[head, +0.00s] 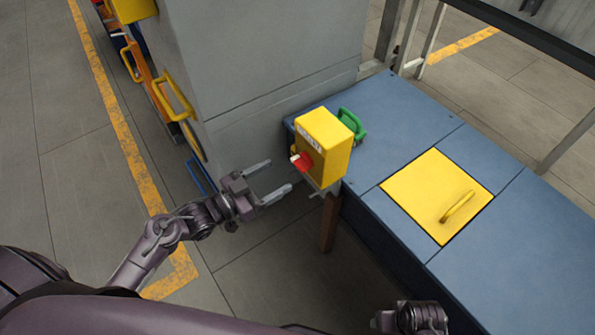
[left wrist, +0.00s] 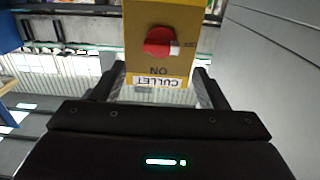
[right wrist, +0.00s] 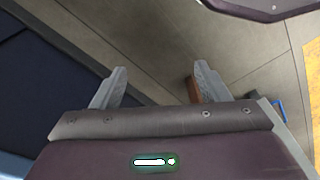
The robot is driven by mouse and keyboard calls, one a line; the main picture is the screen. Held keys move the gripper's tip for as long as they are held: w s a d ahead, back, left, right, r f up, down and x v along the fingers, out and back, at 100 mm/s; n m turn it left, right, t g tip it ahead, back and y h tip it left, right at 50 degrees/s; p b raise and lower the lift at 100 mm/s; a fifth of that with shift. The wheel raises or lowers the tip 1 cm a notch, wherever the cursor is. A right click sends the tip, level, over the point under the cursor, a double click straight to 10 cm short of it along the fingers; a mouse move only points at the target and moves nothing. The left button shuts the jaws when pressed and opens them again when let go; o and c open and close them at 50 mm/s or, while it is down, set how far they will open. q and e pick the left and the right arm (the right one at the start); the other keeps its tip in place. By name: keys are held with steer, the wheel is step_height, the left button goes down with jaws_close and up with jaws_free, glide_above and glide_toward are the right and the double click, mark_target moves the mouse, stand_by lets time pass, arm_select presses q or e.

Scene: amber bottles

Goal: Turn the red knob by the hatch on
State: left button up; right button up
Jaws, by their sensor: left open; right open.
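The red knob (head: 304,162) sits on the front face of a yellow box (head: 326,139) at the near left corner of the blue bench. In the left wrist view the knob (left wrist: 160,42) shows upside down, with a white pointer on its right side; the labels "ON" and "CULLET" are below it. The yellow hatch (head: 432,187) with its handle is shut in the bench top. My left gripper (head: 280,177) is open and empty, its fingers pointing at the box, apart from the knob. My right gripper (right wrist: 153,88) is open and empty, low beside the bench.
The blue bench (head: 387,112) fills the right side. A green handle (head: 352,124) stands behind the yellow box. A grey cabinet (head: 258,65) rises behind my left gripper, with yellow handles on its left side. Floor is clear in front of the bench.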

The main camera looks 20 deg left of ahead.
mark_target(296, 165)
arm_select(q)
steer(key=x, duration=0.6)
steer(key=shift+w+d+b, duration=0.15)
steer(key=shift+w+b, duration=0.15)
arm_select(e)
steer(key=shift+a+r, duration=0.2)
steer(key=shift+r, duration=0.95)
arm_select(q)
steer(key=c, duration=1)
